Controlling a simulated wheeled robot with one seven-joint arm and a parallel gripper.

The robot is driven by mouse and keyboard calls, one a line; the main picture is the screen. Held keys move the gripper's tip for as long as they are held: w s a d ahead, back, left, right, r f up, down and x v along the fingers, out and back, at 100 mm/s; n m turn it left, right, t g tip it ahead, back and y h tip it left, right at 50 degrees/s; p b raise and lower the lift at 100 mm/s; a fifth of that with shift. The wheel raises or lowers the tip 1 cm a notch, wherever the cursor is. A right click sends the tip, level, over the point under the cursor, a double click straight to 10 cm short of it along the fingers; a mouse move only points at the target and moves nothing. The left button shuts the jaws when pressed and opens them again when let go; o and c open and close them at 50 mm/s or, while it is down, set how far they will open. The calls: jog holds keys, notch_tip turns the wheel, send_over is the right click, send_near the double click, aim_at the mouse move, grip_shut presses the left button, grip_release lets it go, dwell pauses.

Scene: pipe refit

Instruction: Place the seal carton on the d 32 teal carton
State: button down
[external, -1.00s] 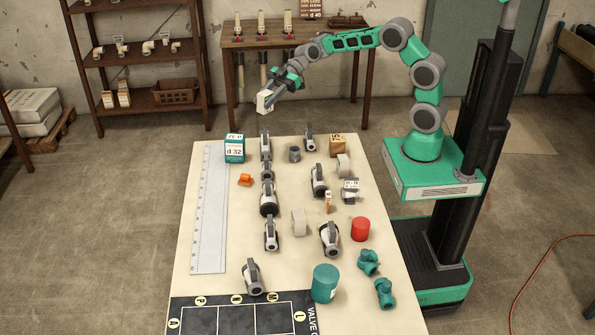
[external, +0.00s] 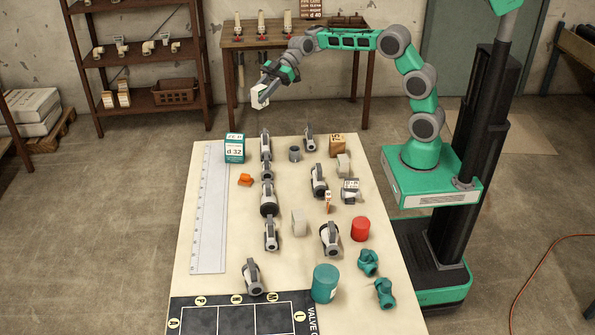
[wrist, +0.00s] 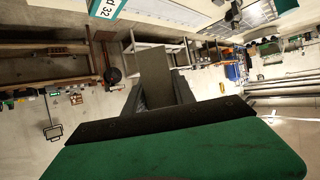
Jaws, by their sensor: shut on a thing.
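The seal carton (external: 258,97) is a small white box with a dark face, held in the air beyond the far edge of the table. My gripper (external: 266,88) is shut on it. In the wrist view, a plain grey-brown face (wrist: 155,75) shows between the fingers. The d 32 teal carton (external: 234,149) stands upright at the table's far left corner, white and teal with "d 32" on its front. The held carton is above and to the right of it in the external view, apart from it. A corner of the teal carton also shows at the top of the wrist view (wrist: 106,8).
A long white ruler (external: 208,210) lies along the table's left side. An orange piece (external: 245,180) and several grey-white valves (external: 267,196) are near the teal carton. The teal carton's top looks clear.

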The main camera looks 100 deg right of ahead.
jog(key=w+f, duration=0.2)
jog(key=w, duration=0.1)
jog(key=w+f+p, duration=0.1)
jog(key=w+f, duration=0.4)
jog(key=w, duration=0.2)
jog(key=shift+d+f+p, duration=0.35)
jog(key=shift+f, duration=0.05)
notch_tip(320, 180, down, 4)
jog(key=shift+w+r, duration=0.1)
jog(key=shift+r, duration=0.15)
jog(key=shift+f, duration=0.1)
jog(key=shift+f, duration=0.4)
jog(key=c, duration=1)
grip_release()
jog(key=shift+c, duration=0.2)
jog(key=shift+r, duration=0.1)
